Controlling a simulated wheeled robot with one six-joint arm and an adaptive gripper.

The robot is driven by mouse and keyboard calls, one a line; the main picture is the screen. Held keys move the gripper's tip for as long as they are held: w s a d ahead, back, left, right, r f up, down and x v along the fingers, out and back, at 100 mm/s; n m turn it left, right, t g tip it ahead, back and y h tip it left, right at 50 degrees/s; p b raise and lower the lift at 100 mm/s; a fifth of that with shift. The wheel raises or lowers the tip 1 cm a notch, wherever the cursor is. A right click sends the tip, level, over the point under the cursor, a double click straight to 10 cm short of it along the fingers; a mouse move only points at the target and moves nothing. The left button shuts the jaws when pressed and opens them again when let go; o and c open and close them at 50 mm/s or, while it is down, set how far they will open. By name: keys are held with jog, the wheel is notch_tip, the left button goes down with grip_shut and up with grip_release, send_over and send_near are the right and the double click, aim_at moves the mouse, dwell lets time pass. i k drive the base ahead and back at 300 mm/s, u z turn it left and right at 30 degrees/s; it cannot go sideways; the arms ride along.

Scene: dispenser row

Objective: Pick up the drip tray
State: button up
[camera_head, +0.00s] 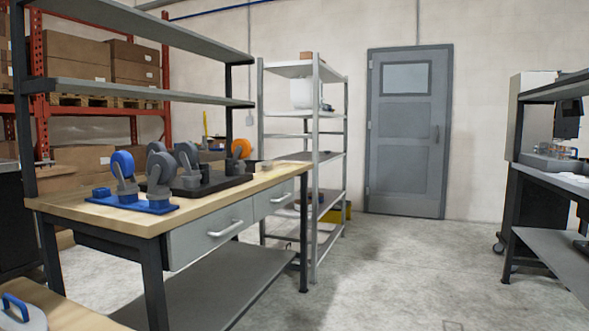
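I cannot tell for certain which thing is the drip tray. A flat blue base (110,205) lies near the front left of the wooden-topped workbench (112,219). A grey dispenser-like device with a blue round part (123,163) stands on it. A flat black base (232,183) lies behind it and to the right, under more grey devices, one with an orange round part (241,149). My gripper is not in view.
Two drawers (206,240) face the aisle, with a lower shelf (225,290) beneath. A wooden surface with a blue-handled object (17,306) is at the bottom left. A metal rack (318,170) stands beyond. Another bench (552,178) is at right. The concrete floor (400,270) between is clear.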

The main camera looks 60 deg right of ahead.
aim_at(253, 167)
jog(key=z, duration=1.5)
